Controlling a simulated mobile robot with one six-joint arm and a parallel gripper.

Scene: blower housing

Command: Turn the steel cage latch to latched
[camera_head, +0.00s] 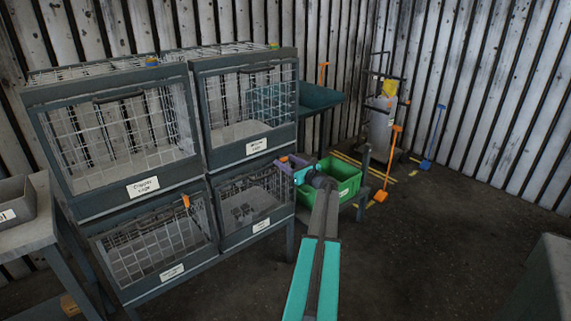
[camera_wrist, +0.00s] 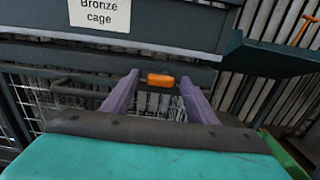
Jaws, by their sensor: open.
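An orange latch (camera_wrist: 160,80) shows in the wrist view, lying about level on the frame of the cage below the one labelled Bronze cage. This is the lower right cage (camera_head: 250,203); its label (camera_head: 261,225) is too small to read, so I cannot confirm it is the steel cage. My gripper (camera_head: 288,164) is open, in front of the upper right part of this cage. In the wrist view its purple fingers (camera_wrist: 160,92) stand either side of the latch, with nothing between them visibly gripped; contact is unclear. The head view does not clearly show this latch.
The lower left cage has another orange latch (camera_head: 186,202), roughly upright. Copper cage (camera_head: 143,187) and Bronze cage (camera_head: 257,146) sit above. A green bin (camera_head: 345,185) and a teal tray (camera_head: 318,100) stand close on the right. Floor in front is clear.

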